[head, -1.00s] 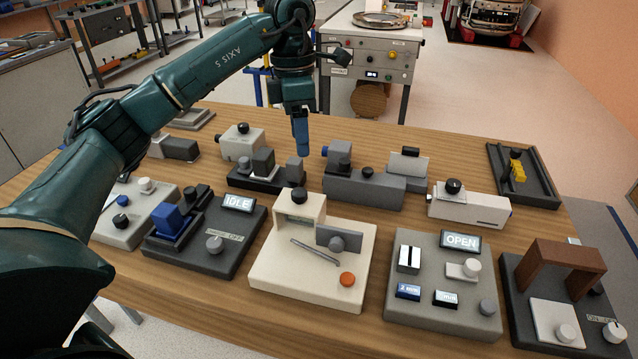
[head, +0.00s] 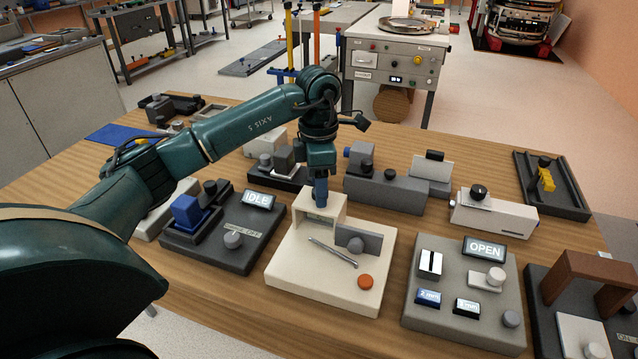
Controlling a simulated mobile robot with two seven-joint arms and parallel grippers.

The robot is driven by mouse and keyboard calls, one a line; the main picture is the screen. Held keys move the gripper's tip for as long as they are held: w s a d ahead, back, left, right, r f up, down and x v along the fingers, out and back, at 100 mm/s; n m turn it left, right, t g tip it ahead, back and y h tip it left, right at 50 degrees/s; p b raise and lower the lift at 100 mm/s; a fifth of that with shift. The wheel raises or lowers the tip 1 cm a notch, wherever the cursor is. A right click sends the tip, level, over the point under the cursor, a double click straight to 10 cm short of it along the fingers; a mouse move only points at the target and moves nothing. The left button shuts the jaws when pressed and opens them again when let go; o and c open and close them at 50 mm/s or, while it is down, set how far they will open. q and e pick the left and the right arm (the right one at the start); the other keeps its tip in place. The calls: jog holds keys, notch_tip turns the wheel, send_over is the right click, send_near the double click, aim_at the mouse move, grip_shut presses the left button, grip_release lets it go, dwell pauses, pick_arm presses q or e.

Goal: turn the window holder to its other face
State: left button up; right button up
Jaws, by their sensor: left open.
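A cream fixture (head: 292,276) stands at the middle front of the table. It has a box-shaped housing (head: 337,207) at its back, a slanted thin rod (head: 333,252), an upright grey plate with a round knob (head: 370,243) and an orange button (head: 365,282). I cannot tell for certain which part is the window holder. My left gripper (head: 321,196) points down at the top of the housing and is open. It hides the black knob there, and I cannot tell whether the fingers touch it. My right gripper is out of view.
A dark fixture with an IDLE display (head: 257,199) stands close on the left, and a grey panel with an OPEN display (head: 484,249) on the right. Grey blocks (head: 386,192) stand behind. A brown arch (head: 583,277) is at the right front. Bare wood shows between fixtures.

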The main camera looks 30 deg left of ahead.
pick_arm(q)
jog(key=c, duration=1)
jog(key=shift+o, duration=0.2)
